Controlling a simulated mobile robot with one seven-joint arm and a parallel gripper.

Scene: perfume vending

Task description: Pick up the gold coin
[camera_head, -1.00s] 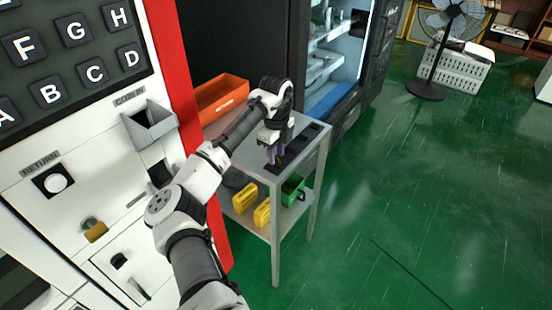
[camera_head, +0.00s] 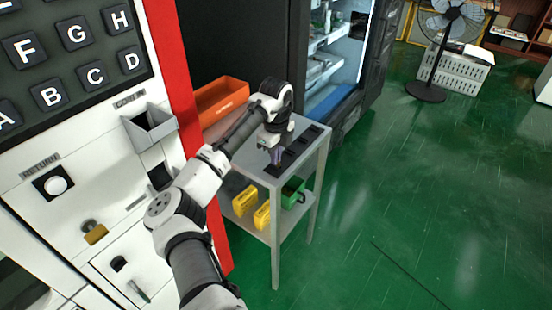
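My gripper (camera_head: 276,158) points down at the top of a small grey metal table (camera_head: 312,146), over a row of dark rectangular pads or slots (camera_head: 296,150). Its fingertips are at or just above the nearest dark pad. The fingers look close together, but they are too small to tell whether they are open or shut on something. I cannot make out the gold coin; it may be hidden by the fingers.
An orange bin (camera_head: 222,99) sits on the table behind my arm. Yellow boxes (camera_head: 245,201) and a green bin (camera_head: 292,192) stand on the lower shelf. The vending machine with its coin chute (camera_head: 150,128) is at left. Green floor (camera_head: 430,190) at right is clear.

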